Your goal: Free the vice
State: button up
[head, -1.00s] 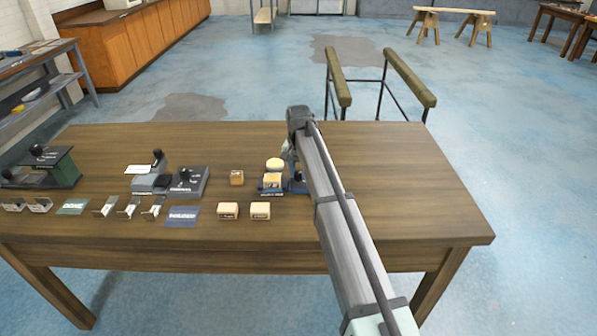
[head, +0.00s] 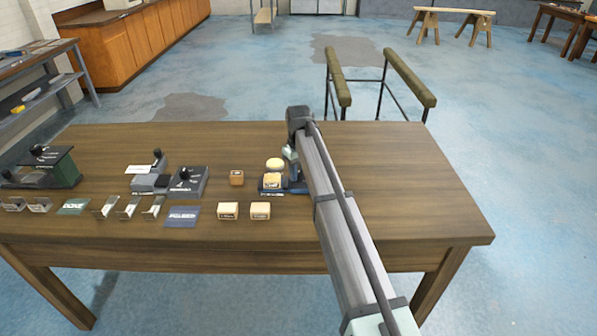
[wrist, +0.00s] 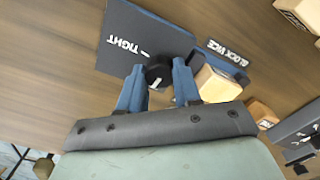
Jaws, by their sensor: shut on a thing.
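The blue block vice (head: 268,190) stands on the table right of centre. In the wrist view its dark blue plate reads "TIGHT" (wrist: 128,45) and a label reads "BLOCK VICE" (wrist: 228,52). A pale wooden block (wrist: 218,85) sits at the vice, beside my right-hand finger; it also shows in the head view (head: 272,181). My gripper (wrist: 159,68) has its two blue fingers on either side of a black knob (wrist: 158,74) with a white mark, and is shut on it. In the head view my arm hides the vice's right end and the fingertips.
Two pale blocks (head: 228,211) lie in front. Other fixtures (head: 185,183) and a blue sign (head: 182,216) are farther left. The table's right side is clear.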

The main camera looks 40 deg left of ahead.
aim_at(299, 173)
jog(key=shift+n, duration=0.8)
jog(key=o, duration=1.1)
jog(key=shift+c, duration=0.2)
notch_tip(299, 173, up, 14)
jog(key=shift+f, duration=0.1)
